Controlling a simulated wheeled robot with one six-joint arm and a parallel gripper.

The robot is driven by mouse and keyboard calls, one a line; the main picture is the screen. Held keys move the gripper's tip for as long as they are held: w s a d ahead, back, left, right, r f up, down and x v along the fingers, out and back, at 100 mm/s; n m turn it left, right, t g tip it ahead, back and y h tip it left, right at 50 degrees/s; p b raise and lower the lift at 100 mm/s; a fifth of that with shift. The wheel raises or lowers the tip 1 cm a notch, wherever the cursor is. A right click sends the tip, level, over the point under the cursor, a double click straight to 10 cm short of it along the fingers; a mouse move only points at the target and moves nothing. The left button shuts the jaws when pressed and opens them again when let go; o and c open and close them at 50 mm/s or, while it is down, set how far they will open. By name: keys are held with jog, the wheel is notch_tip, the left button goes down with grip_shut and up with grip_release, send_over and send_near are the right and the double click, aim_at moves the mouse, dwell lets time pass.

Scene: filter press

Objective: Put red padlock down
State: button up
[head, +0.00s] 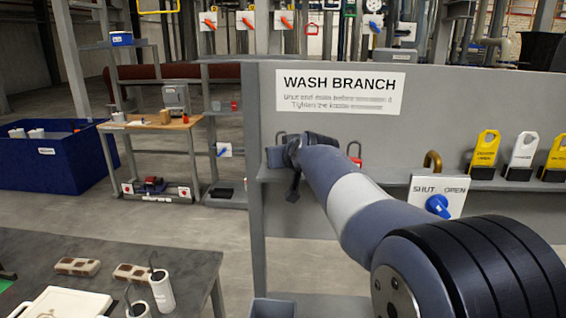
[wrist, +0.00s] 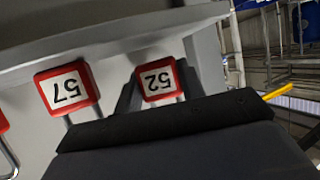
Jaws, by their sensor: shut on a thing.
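My gripper (head: 291,155) is at the left end of the grey shelf (head: 312,175) on the wash branch board. In the wrist view, which is upside down, a red padlock with a white label reading 52 (wrist: 158,80) is between the dark fingers, and my gripper is shut on it. A second red padlock, labelled 57 (wrist: 68,88), is beside it, apart, and part of another red one (wrist: 3,122) shows at the left edge. Whether padlock 52 touches the shelf, I cannot tell. In the head view my gripper hides it; one red padlock (head: 355,161) shows behind my arm.
Yellow (head: 484,152) and white (head: 523,150) tags stand on the shelf at right. A brass padlock shackle (head: 432,161) shows above the SHUT/OPEN plate (head: 437,196) with its blue handle. A dark table (head: 190,270) with cylinders and blocks is at lower left.

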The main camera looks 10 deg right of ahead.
jog(key=shift+f, duration=0.8)
jog(key=shift+f, duration=0.2)
jog(key=o, duration=1)
jog(key=shift+r, duration=0.1)
jog(key=shift+r, duration=0.1)
jog(key=b+v, duration=0.3)
jog(key=v, duration=0.9)
